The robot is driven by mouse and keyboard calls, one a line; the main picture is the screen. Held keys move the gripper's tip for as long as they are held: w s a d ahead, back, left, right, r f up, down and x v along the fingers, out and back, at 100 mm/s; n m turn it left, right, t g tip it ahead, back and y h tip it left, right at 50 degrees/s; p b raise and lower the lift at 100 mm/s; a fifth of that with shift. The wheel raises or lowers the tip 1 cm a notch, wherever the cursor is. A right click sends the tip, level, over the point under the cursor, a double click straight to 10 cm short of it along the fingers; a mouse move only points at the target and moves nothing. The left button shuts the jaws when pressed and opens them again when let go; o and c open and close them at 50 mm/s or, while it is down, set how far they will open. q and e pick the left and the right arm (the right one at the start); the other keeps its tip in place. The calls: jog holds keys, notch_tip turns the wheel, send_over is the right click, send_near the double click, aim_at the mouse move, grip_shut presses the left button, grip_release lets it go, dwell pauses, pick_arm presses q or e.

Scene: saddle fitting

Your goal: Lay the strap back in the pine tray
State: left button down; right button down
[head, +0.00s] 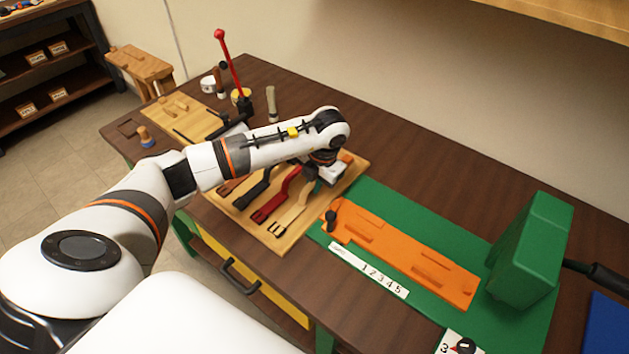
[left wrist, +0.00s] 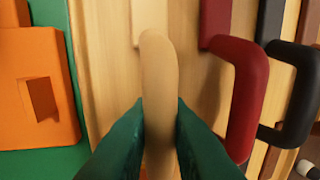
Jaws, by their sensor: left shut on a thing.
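My left gripper (head: 314,188) is over the right part of the pine tray (head: 243,221), close to its surface. In the left wrist view its green fingers (left wrist: 160,118) are shut on a cream strap (left wrist: 160,65) with a rounded end. In the head view the cream strap (head: 290,219) runs from the gripper toward the tray's front edge, where its buckle shows. A red strap (head: 272,207) and a black strap (head: 253,190) lie in the tray to its left. Whether the cream strap touches the tray bottom is unclear. My right gripper is not in view.
Right of the tray, an orange board (head: 400,250) lies on a green mat (head: 455,245) with a numbered strip (head: 368,270). A large green block (head: 530,250) stands at the right. A red-handled lever tool (head: 229,65) and small tools stand behind my arm.

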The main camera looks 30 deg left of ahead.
pick_arm(q)
jog(key=c, duration=1.4)
grip_release()
jog(key=shift+f, duration=0.1)
jog(key=shift+r, duration=0.3)
jog(key=r, duration=0.3)
jog(key=d+r+b, duration=0.1)
jog(key=r, duration=0.3)
jog(key=d+r+b, duration=0.1)
jog(key=r, duration=0.3)
jog(key=shift+s+d+r, duration=0.1)
jog(key=shift+d+r, duration=0.05)
jog(key=shift+r, duration=0.1)
